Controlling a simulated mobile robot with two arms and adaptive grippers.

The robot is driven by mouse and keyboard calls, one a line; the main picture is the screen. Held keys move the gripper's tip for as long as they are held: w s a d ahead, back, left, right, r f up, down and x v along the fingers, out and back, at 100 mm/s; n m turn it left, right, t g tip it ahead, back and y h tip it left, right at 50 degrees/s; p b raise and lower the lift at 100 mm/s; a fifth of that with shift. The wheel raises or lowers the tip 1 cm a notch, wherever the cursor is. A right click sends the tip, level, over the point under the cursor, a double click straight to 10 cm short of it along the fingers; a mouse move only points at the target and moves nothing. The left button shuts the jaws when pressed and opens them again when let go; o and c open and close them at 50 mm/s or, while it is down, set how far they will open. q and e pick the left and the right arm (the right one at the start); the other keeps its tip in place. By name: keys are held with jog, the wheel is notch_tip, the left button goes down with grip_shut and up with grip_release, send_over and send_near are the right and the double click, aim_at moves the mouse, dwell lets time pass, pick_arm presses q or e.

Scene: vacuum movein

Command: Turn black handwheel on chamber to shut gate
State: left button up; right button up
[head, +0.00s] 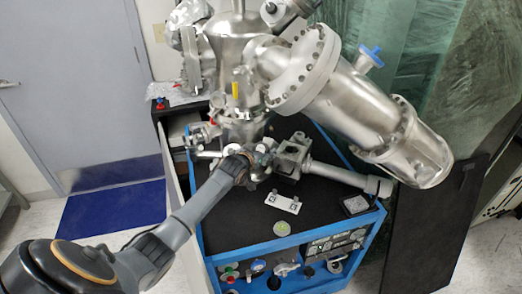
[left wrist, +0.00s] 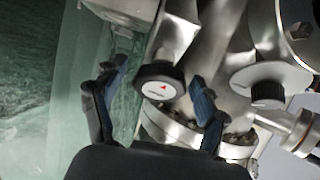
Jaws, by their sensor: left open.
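The steel vacuum chamber (head: 240,95) stands on a black-topped blue cart. In the left wrist view a black handwheel (left wrist: 160,82) with a white face and a small red mark is on the chamber. My left gripper (left wrist: 157,92) is open, with one blue-black finger on each side of the handwheel in this view. I cannot tell whether either finger touches it. A second black knob (left wrist: 268,90) with a pale disc is farther right. In the head view my left gripper (head: 258,162) is at the chamber's lower part, and its fingers and the handwheel are hard to make out.
A large flanged steel cylinder (head: 350,105) slants to the right above the cart (head: 330,215). A horizontal tube (head: 345,175) crosses the cart top. Glass panes (head: 440,40) and a dark panel (head: 435,225) stand at right. A blue mat (head: 112,208) lies by the door.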

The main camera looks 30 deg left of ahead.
pick_arm(q)
jog(key=c, duration=1.2)
jog(key=shift+o, duration=0.2)
